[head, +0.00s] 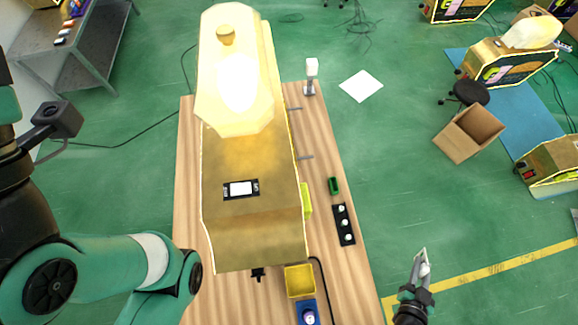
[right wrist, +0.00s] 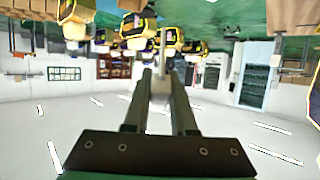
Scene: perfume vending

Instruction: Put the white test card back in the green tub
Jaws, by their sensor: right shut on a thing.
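The small green tub (head: 334,186) stands on the right part of the wooden table in the head view, beside the vending machine. My right gripper (head: 421,264) is off the table's right side, over the green floor, well apart from the tub. In the right wrist view my right gripper (right wrist: 160,85) is shut on the white test card (right wrist: 163,42), a thin pale strip rising past the fingertips, seen nearly edge-on. In the head view the card is hard to tell from the fingers. My left arm shows at the left, but its gripper is out of view.
The gold vending machine (head: 255,225) fills the table's middle. A white stand (head: 311,77) is at the far edge.

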